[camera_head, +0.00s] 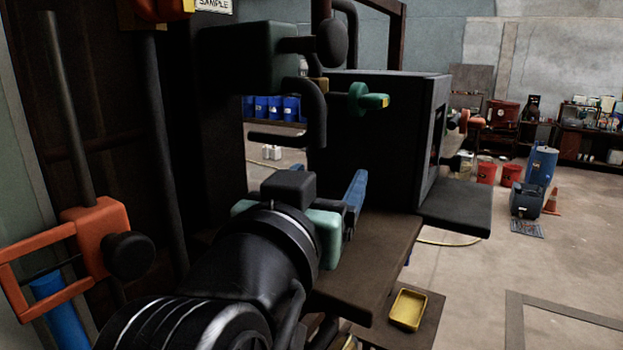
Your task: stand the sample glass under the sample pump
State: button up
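A dark pump-like block (250,58) with a curved black pipe (318,112) hangs at the upper middle, beside a SAMPLE label (214,5). I take it to be the sample pump. My gripper (354,190) is below and slightly right of that pipe, over a brown bench top (375,255). My own wrist hides most of it; one blue finger shows, and I cannot tell whether it is open or holds anything. I cannot make out the sample glass; it may be hidden behind my gripper or wrist.
A large black cabinet (365,140) with a protruding shelf (455,205) stands behind the bench. A green-handled valve (365,98) sticks out near the pipe. An orange bracket (95,240) is close at left. A yellow tray (407,308) lies lower right.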

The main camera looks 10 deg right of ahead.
jog(key=o, duration=0.3)
jog(key=shift+w+d+f, duration=0.15)
jog(key=shift+w+d, duration=0.1)
jog(key=shift+w, duration=0.05)
jog(key=shift+s+a+r, duration=0.2)
jog(key=shift+s+r, duration=0.1)
jog(key=shift+r, duration=0.05)
jog(key=b+v, duration=0.4)
jog(key=v, duration=0.8)
jog(key=shift+d, duration=0.1)
jog(key=shift+f, duration=0.1)
